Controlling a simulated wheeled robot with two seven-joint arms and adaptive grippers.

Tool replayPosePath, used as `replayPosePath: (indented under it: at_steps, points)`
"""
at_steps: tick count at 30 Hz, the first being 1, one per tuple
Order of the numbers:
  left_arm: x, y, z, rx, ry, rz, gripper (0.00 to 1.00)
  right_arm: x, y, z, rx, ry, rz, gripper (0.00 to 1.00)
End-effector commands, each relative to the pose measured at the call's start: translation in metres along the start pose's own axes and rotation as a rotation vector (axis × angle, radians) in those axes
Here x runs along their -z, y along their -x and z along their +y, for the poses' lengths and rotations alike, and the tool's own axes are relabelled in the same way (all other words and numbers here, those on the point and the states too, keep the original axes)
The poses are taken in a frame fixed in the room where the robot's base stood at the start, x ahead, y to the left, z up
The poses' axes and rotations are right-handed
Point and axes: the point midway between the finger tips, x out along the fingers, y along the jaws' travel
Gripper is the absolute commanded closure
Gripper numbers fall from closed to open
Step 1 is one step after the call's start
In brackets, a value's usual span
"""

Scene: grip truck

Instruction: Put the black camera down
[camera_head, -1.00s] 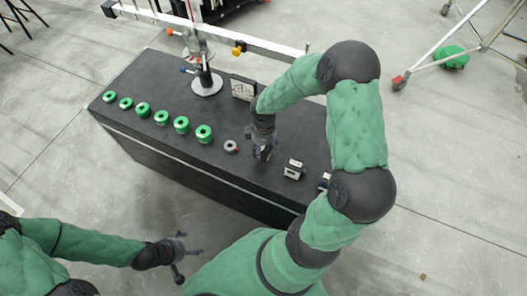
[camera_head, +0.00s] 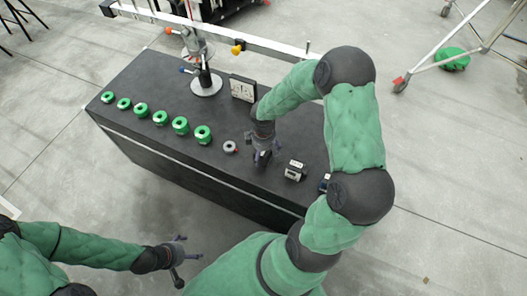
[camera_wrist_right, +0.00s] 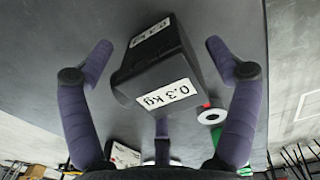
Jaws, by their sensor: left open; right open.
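The black camera (camera_wrist_right: 158,66) shows in the right wrist view as a black box with white "0,3 kg" labels. It appears to rest on the dark top of the case (camera_wrist_right: 230,20). My right gripper (camera_head: 263,158) is open over the right part of the case top in the head view. In the right wrist view its purple fingers (camera_wrist_right: 160,62) stand apart on both sides of the camera, with visible gaps. In the head view the gripper largely hides the camera. My left gripper (camera_head: 180,249) is open and empty, low at the left, away from the case.
A grey ring (camera_head: 230,147) lies left of the right gripper, a small pale box (camera_head: 295,170) right of it. Several green rolls (camera_head: 181,125) line the case's front edge. A stand with a round base (camera_head: 206,84) and a panel (camera_head: 243,88) are behind.

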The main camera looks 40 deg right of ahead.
Motion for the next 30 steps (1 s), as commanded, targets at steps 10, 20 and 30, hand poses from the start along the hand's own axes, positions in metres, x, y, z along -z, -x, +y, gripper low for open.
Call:
replayPosePath:
  at_steps: [10,20,30]
  points:
    - [-0.001,0.015,0.005,0.0,0.0,0.0,0.14,0.0,0.03,0.001,-0.002,0.0,0.002,0.12]
    - [-0.002,0.043,0.015,0.0,0.0,0.0,0.14,0.0,0.095,0.0,-0.002,0.0,0.002,0.12]
    - [-0.002,0.052,0.018,0.0,0.0,0.0,0.14,0.0,0.123,0.0,0.0,0.0,0.0,0.12]
